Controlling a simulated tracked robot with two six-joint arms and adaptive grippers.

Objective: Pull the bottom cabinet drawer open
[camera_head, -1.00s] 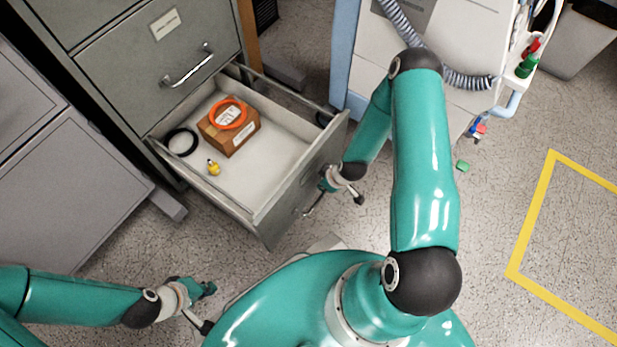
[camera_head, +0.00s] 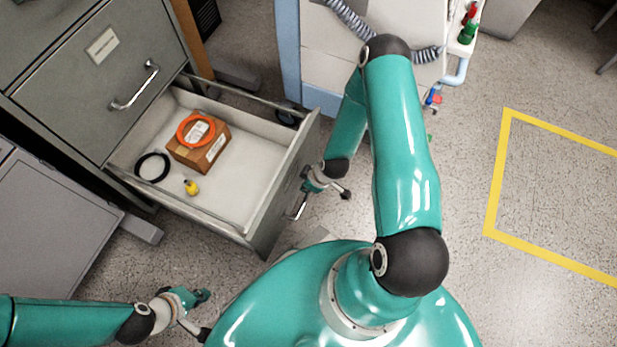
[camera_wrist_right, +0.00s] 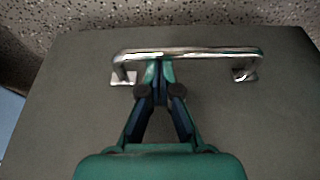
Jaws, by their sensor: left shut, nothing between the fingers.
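The bottom drawer (camera_head: 250,215) of the grey cabinet is pulled well out, and its inside is visible. Its front carries a metal bar handle (camera_head: 298,207), which also shows in the right wrist view (camera_wrist_right: 200,53). My right gripper (camera_head: 308,184) is at the drawer front. In the right wrist view its fingers (camera_wrist_right: 158,70) come together at the bar, left of the bar's middle, and are shut on it. My left gripper (camera_head: 201,296) is shut and empty, low over the floor, in front of the cabinet and away from the drawer.
The drawer holds a brown box (camera_head: 198,150) with an orange ring (camera_head: 184,142) on it, a black ring (camera_head: 152,167) and a small yellow item (camera_head: 191,187). A closed drawer (camera_head: 100,95) is above. A pale medical cart (camera_head: 320,50) stands behind my right arm. Floor at right is clear.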

